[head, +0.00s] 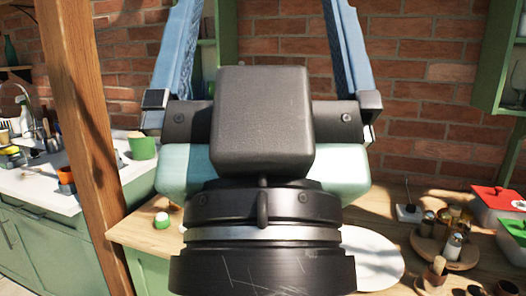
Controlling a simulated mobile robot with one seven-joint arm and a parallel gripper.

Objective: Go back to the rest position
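My gripper (263,12) fills the middle of the head view, with its black wrist low and its two blue fingers reaching up. The gripper is raised in front of the wooden counter (392,228).
A white plate (375,262) lies at right, near a round wooden tray (463,262) with small jars. Red-lidded (497,198) and green-lidded containers stand far right. A wooden post (85,140) rises at left.

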